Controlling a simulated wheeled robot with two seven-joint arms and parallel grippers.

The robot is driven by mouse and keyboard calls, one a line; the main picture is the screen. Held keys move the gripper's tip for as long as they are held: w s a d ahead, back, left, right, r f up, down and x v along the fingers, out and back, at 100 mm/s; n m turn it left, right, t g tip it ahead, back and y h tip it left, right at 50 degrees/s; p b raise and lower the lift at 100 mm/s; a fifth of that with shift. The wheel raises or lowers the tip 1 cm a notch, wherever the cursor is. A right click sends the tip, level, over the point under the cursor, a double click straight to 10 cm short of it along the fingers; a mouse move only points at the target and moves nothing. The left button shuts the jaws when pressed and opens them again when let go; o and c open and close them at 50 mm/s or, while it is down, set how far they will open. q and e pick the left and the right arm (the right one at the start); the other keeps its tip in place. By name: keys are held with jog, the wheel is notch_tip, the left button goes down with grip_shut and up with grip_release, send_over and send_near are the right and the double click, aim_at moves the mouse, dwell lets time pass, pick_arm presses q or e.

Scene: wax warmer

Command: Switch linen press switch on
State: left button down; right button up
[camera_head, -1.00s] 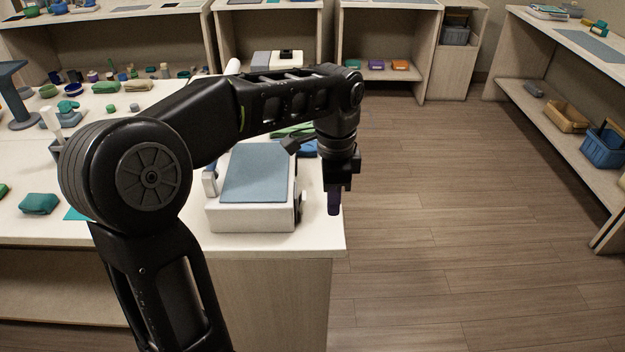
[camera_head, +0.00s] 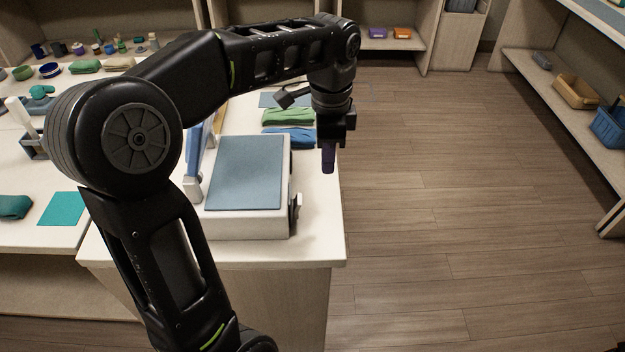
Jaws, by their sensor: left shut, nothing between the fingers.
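The linen press is a low white box (camera_head: 245,226) with a blue-grey pad (camera_head: 245,172) on top, at the right front of the white table. A small dark and white fitting (camera_head: 296,207), which looks like its switch, sits on its right side; its setting is too small to tell. My right gripper is not in view.
A blue upright panel (camera_head: 196,160) stands at the press's left side. Folded green cloth (camera_head: 288,116) and blue cloth (camera_head: 290,137) lie behind it. A teal sheet (camera_head: 62,208) lies to the left. Open floor (camera_head: 440,200) is on the right, before shelves with bins (camera_head: 577,93).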

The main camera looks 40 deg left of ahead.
aim_at(298, 206)
pick_arm(q)
notch_tip(298, 206, down, 10)
jog(key=shift+p, duration=0.7)
jog(key=shift+s+a+r+p, duration=0.4)
jog(key=shift+s+a, duration=0.1)
jog(key=shift+a, duration=0.15)
jog(key=shift+s+a+r+p, duration=0.3)
jog(key=shift+s+a+p, duration=0.1)
jog(key=shift+s+a, duration=0.25)
jog(key=shift+a, duration=0.15)
